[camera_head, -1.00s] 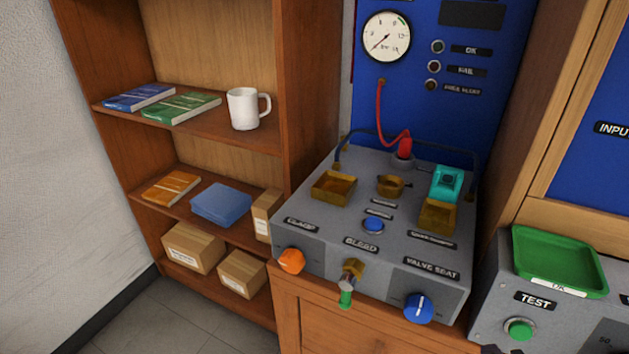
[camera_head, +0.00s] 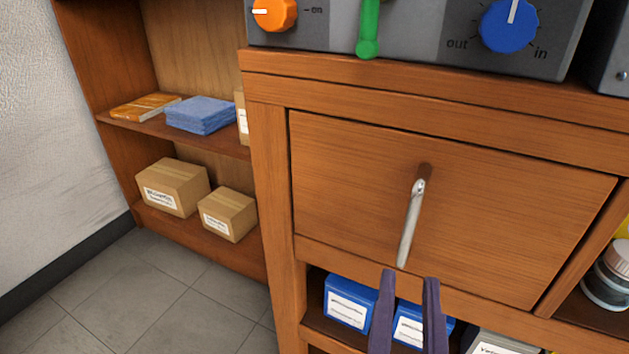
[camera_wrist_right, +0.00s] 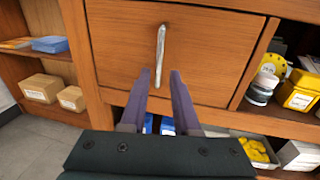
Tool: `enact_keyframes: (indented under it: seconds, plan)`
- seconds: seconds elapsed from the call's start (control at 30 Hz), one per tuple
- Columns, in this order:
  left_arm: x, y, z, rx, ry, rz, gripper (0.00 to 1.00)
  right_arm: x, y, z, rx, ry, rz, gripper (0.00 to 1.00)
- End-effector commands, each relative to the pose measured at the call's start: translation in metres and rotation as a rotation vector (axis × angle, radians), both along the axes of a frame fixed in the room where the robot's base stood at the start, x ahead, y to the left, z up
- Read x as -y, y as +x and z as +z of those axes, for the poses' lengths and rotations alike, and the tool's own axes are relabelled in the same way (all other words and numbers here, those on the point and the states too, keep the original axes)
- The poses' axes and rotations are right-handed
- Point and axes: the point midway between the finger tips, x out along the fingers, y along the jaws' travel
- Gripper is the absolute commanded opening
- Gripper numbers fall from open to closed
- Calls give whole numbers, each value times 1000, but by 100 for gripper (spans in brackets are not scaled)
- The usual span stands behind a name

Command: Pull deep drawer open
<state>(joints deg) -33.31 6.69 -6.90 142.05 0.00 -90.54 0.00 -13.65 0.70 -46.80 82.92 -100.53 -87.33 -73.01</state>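The deep drawer (camera_head: 500,205) is a wide wooden front under the grey bench console, and it sits flush in its frame. Its silver bar handle (camera_head: 411,222) stands nearly upright at the middle of the front. In the right wrist view the handle (camera_wrist_right: 161,52) is just beyond the fingertips. My right gripper (camera_head: 408,278) is open and empty, with its two dark fingers just below the handle's lower end in the head view. In the right wrist view the fingers (camera_wrist_right: 159,74) are apart with a gap between them. My left gripper is not in view.
An open shelf below the drawer holds blue boxes (camera_head: 350,303). A jar (camera_head: 607,275) stands in the right compartment. A bookshelf (camera_head: 205,248) with cardboard boxes is at left. Grey floor (camera_head: 165,300) is clear there. The console's green lever (camera_head: 368,30) overhangs above.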

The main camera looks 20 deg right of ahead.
Motion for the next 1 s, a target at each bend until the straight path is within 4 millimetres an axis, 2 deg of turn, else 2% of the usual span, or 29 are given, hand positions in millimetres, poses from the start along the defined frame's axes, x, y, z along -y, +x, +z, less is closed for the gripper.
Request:
enact_keyframes:
  seconds: [0.53,0.7,0.93,1.0]
  plan:
    - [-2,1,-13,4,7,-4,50,54,68,0,2,-5,1,30]
    - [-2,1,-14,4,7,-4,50,60,76,0,0,-4,1,30]
    - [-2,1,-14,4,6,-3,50,60,76,0,0,-4,1,30]
    - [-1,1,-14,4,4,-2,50,60,76,0,0,-3,1,23]
